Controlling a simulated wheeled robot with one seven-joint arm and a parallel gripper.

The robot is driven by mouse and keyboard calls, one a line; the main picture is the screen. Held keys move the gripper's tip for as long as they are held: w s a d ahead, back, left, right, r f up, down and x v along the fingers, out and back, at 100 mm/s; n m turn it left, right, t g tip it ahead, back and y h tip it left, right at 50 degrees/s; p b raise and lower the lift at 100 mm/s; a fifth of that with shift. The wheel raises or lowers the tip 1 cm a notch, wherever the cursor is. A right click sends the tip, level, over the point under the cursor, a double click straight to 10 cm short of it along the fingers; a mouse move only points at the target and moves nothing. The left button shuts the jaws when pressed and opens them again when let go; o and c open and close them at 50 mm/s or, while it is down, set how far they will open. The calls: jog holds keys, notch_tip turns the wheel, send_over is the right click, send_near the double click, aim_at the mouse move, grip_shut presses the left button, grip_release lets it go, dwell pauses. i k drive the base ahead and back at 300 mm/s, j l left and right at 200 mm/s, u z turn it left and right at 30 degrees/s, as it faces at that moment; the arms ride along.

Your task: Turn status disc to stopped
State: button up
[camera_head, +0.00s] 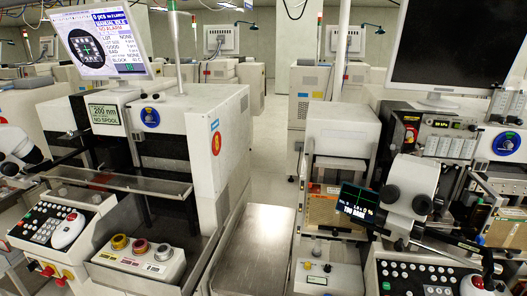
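Several round discs show, and I cannot tell for sure which is the status disc. A blue disc with a pale centre (150,117) is on the upper front of the left machine, right of a small display reading "200 nm NO SPOOL" (104,115). A similar blue disc (507,143) is on the right machine. Lettering on the discs is too small to read. My gripper is not in view.
The left machine's monitor (98,42) shows "NO ALARM". A box with three round buttons (137,257) and a keypad panel (45,227) stand in front. A bare metal surface (256,240) lies between the machines. A microscope (408,188) and dark monitor (447,45) are at right.

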aim_at(508, 143)
jog(key=l+z, duration=0.1)
jog(key=z, duration=1.3)
jog(key=i+l+u, duration=0.45)
jog(key=l+u, duration=0.3)
jog(key=i+l+u, duration=0.1)
jog(key=l+u, duration=0.25)
jog(key=l, duration=0.2)
jog(key=l+u, duration=0.35)
jog(key=l, duration=0.2)
jog(key=l+u, duration=0.4)
jog(key=l, duration=0.15)
